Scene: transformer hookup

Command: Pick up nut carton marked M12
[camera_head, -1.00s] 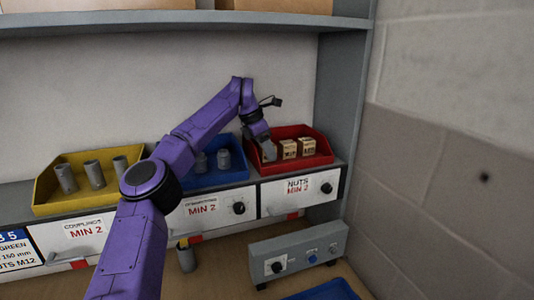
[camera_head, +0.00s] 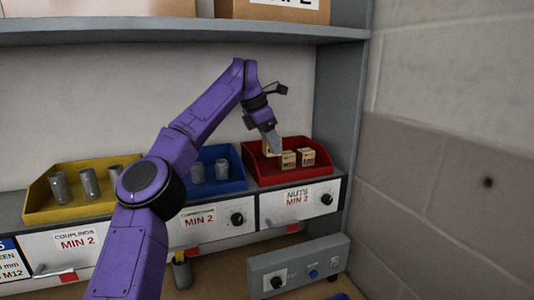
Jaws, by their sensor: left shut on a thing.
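My left gripper (camera_head: 271,146) reaches into the red bin (camera_head: 264,179) on the shelf and is shut on a small tan carton (camera_head: 266,151). The held carton is mostly hidden behind the fingers, and its marking cannot be read. It sits a little higher than the two other tan nut cartons, one in the middle (camera_head: 288,160) and one at the right (camera_head: 307,157), which stand in the bin with dark print too small to read surely. My right gripper is not in view.
A blue bin (camera_head: 232,183) and a yellow bin (camera_head: 40,212) with grey fittings stand left of the red bin. The shelf's grey side panel (camera_head: 342,130) is close at right. An upper shelf (camera_head: 180,32) with cardboard boxes runs above. A grey control box (camera_head: 300,266) stands below.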

